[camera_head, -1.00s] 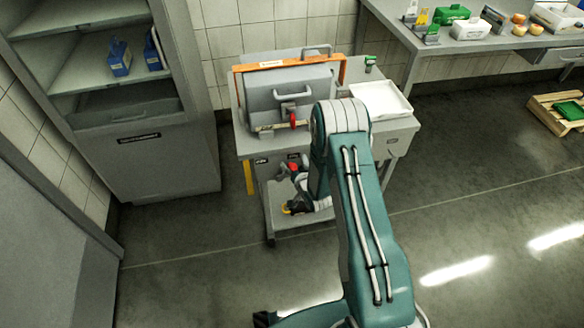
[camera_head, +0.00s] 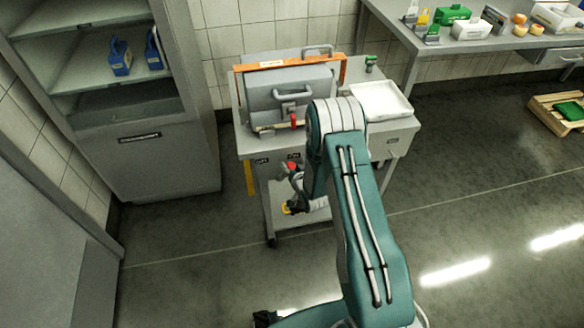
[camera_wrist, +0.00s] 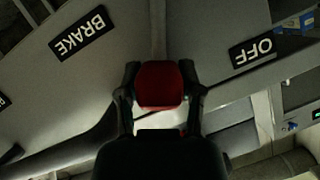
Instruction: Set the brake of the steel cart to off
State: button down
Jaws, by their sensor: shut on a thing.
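The steel cart (camera_head: 390,135) stands against the tiled wall with a brake lever on its front. The lever's red knob (camera_head: 293,166) shows just below the small black labels on the cart front. In the wrist view the red knob (camera_wrist: 160,84) sits between the two dark fingers of my gripper (camera_wrist: 160,98), which is shut on it. A BRAKE label (camera_wrist: 83,33) lies left of the knob and an OFF label (camera_wrist: 252,52) right of it, both upside down in that view. My arm hides part of the cart front.
A grey box with an orange bar (camera_head: 290,63) and a white tray (camera_head: 381,100) are on the cart top. A shelf cabinet (camera_head: 160,165) stands to the left. A workbench (camera_head: 400,38) is at the back right, and a wooden pallet (camera_head: 545,108) lies right.

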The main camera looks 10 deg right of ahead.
aim_at(266, 168)
jog(key=a+n+h, duration=0.1)
jog(key=a+r+n+h, duration=0.1)
jog(key=a+n, duration=0.1)
jog(key=shift+a, duration=0.2)
jog(key=a+n, duration=0.1)
jog(key=a+n+h, duration=0.1)
jog(key=shift+a+f+h, duration=0.2)
jog(key=shift+a+h, duration=0.1)
jog(key=shift+a+n, duration=0.25)
jog(key=shift+n, duration=0.05)
jog(key=shift+a+f, duration=0.35)
jog(key=shift+a, duration=0.2)
jog(key=shift+s+a+f, duration=0.1)
jog(key=shift+a+f, duration=0.15)
jog(key=shift+a, duration=0.05)
jog(key=shift+s+f, duration=0.1)
jog(key=shift+c, duration=1.2)
grip_release()
jog(key=shift+a, duration=0.1)
